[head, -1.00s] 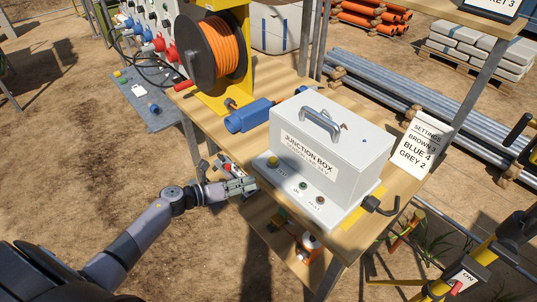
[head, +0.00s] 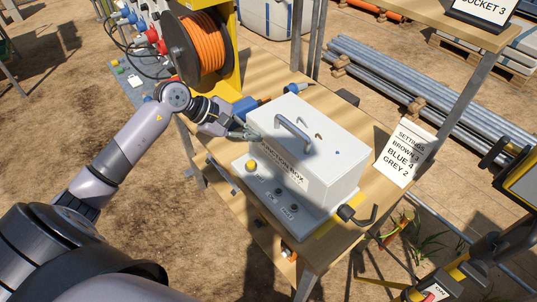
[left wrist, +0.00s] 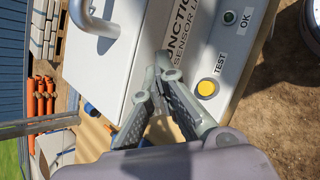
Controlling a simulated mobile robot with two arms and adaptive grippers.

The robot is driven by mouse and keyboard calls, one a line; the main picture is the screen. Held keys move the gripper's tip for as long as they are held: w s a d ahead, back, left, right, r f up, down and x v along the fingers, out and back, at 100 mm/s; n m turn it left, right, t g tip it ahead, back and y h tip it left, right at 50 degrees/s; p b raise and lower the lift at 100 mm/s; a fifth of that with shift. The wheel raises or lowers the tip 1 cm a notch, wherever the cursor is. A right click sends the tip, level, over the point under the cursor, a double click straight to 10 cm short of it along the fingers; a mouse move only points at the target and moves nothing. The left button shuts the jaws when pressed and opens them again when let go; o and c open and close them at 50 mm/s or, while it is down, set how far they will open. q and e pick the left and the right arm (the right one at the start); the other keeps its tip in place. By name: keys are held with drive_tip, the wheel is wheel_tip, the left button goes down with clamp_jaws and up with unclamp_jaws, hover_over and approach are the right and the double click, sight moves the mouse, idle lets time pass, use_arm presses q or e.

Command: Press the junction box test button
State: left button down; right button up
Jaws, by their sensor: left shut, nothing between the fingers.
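The junction box (head: 318,135) is a pale grey case with a top handle, standing on the wooden table. Its yellow test button (head: 252,166) is on the low front ledge at the left end, and shows in the left wrist view (left wrist: 206,88) beside the word TEST. My left gripper (head: 257,137) is shut and empty near the box's left end, beyond the button in the head view. In the left wrist view its fingertips (left wrist: 165,65) are left of the button, over the label side. Contact with the box cannot be told. My right gripper is not in view.
A blue connector (head: 243,106) and an orange cable reel (head: 204,46) stand behind my left arm. A settings card (head: 405,153) is right of the box. The table's front edge (head: 225,190) is mostly clear.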

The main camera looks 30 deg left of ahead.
use_arm(q)
drive_tip(key=shift+s+a+f, duration=0.15)
drive_tip(key=shift+a+f, duration=0.1)
drive_tip(key=shift+f, duration=0.05)
drive_tip(key=b, duration=0.4)
hover_over(251, 165)
wheel_tip(251, 165, down, 7)
drive_tip(key=shift+s, duration=0.1)
drive_tip(key=shift+f+b, duration=0.3)
drive_tip(key=shift+f, duration=0.1)
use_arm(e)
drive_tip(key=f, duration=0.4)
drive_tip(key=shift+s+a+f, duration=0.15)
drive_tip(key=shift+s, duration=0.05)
use_arm(q)
drive_tip(key=shift+r, duration=0.1)
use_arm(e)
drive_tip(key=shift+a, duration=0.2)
use_arm(q)
drive_tip(key=shift+f+b, duration=0.45)
drive_tip(key=shift+b, duration=0.3)
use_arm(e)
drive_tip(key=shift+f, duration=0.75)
